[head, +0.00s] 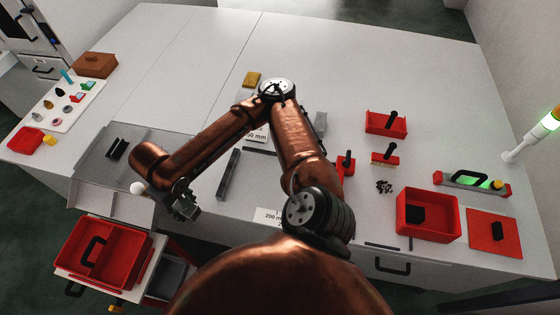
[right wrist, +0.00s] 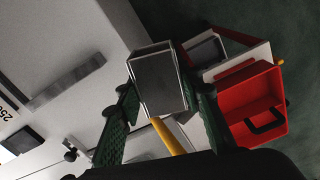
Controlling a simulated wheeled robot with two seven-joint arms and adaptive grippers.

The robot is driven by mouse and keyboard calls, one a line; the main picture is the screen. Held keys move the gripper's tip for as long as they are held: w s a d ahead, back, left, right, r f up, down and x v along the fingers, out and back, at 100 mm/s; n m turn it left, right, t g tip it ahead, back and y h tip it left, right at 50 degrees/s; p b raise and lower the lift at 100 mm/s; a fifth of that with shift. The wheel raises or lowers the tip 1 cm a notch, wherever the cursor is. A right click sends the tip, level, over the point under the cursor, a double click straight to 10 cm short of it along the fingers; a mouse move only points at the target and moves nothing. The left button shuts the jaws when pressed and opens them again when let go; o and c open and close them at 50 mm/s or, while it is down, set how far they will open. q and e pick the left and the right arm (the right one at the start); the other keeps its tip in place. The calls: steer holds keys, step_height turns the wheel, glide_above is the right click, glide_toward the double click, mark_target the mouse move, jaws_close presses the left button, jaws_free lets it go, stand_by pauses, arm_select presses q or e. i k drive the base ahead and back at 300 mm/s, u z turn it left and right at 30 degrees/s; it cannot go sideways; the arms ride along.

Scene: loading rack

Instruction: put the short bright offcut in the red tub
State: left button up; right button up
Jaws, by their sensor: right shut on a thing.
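My right gripper (head: 184,206) hangs near the table's front edge in the head view, up and to the right of the red tub. In the right wrist view its green fingers (right wrist: 165,108) are shut on a short, bright grey metal block (right wrist: 160,82), the offcut, held up off the table. The head view shows the block poorly. A red tub (head: 78,270) with a black handle stands low at the front left; it also shows in the right wrist view (right wrist: 237,97), to the right of the fingers and apart from the block. My left gripper is not in view.
A long grey bar (head: 228,176) lies on the table right of the gripper. A grey metal tray (head: 95,150) and a white ball (head: 137,188) are to its left. Another red bin (head: 428,235) stands at the front right.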

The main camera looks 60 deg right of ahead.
mark_target(434, 222)
steer(key=u, duration=0.35)
steer(key=k, duration=1.5)
steer(key=z, duration=1.25)
